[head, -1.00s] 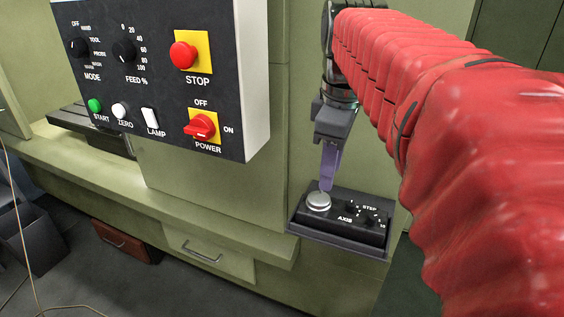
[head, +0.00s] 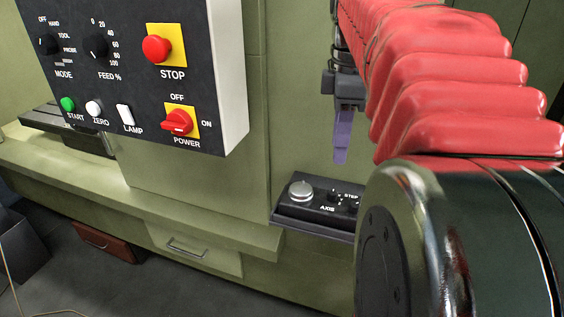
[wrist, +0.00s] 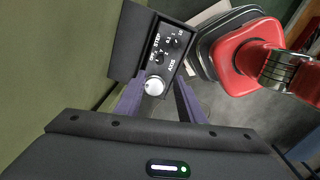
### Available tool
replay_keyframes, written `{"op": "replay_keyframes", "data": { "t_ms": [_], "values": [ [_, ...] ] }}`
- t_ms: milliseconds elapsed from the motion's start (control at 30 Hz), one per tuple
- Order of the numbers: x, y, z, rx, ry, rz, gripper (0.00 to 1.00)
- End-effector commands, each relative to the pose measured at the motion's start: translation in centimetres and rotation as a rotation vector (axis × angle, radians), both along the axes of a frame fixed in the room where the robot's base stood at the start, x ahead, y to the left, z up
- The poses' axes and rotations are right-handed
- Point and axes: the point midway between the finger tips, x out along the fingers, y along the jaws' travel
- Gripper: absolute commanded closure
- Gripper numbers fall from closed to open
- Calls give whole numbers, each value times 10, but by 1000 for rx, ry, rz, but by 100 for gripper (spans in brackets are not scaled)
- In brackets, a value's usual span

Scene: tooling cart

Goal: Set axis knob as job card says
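The black control box (head: 310,213) sits on a small shelf at the machine's right end. It bears a silver dial (head: 301,190), the AXIS label and small black knobs. In the wrist view, the silver dial (wrist: 154,86) lies between my finger lines, with a black knob (wrist: 157,57) beside AXIS and another (wrist: 173,43) near the STEP numbers. I cannot read where either knob points. My gripper (head: 341,152), with purple fingers, hangs above the box, clear of it. In the wrist view my gripper (wrist: 158,103) has its fingers apart with nothing between them. No job card is readable.
A black panel (head: 140,85) with STOP, POWER, MODE and FEED controls stands left of my arm. The green machine ledge (head: 190,215) runs below it. A drawer (head: 190,250) and a brown box (head: 108,243) are lower. My red arm hides the right side.

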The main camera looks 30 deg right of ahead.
Motion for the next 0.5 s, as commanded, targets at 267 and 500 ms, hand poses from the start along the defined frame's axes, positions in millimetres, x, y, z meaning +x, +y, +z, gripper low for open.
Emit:
{"op": "replay_keyframes", "data": {
  "t_ms": [267, 500],
  "values": [
    [0, 0, -40, 2, 2, -1, 65],
    [2, -1, -77, 1, 2, -1, 65]
  ]
}}
